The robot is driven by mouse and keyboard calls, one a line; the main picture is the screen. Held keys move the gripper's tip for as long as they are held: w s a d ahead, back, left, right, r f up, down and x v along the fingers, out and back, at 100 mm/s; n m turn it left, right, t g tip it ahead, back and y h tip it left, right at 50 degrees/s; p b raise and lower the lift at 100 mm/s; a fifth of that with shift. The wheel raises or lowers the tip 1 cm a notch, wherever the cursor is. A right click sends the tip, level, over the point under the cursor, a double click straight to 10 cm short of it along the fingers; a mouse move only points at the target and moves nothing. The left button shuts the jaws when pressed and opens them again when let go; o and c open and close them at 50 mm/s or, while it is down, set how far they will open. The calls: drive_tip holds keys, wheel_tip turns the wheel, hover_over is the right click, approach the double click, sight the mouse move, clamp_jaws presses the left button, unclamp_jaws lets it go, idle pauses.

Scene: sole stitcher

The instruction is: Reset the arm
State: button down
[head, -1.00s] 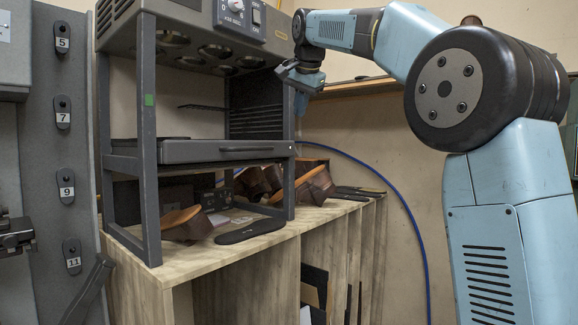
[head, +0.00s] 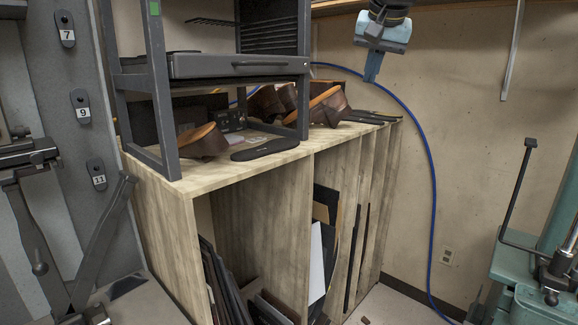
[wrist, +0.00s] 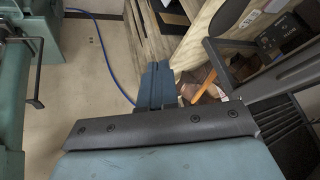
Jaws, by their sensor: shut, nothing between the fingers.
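My gripper (head: 372,68) hangs at the top of the head view, right of centre, with its fingers pointing down. It is in front of the back wall, to the right of the grey rack and above the wooden bench's right end. In the wrist view my gripper's fingers (wrist: 156,88) are together, with nothing held between them. Most of my arm is out of the head view, above its top edge.
A wooden bench (head: 250,175) bears a grey metal rack (head: 160,95), brown shoes (head: 202,142) and a black sole (head: 265,147). A blue hose (head: 428,165) runs down the wall. Green machinery (head: 530,290) stands at lower right. Open air surrounds my gripper.

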drive_tip(key=s+d+f+n, duration=0.1)
drive_tip(key=s+d+f, duration=0.2)
drive_tip(key=s+f, duration=0.7)
drive_tip(key=s+d+f+n, duration=0.2)
drive_tip(key=s+d+f, duration=0.1)
drive_tip(key=s+f, duration=0.7)
wheel_tip(320, 180, down, 4)
drive_tip(key=shift+s+d+r+g, duration=0.2)
drive_tip(key=shift+d+r+g, duration=0.1)
drive_tip(key=shift+g, duration=0.1)
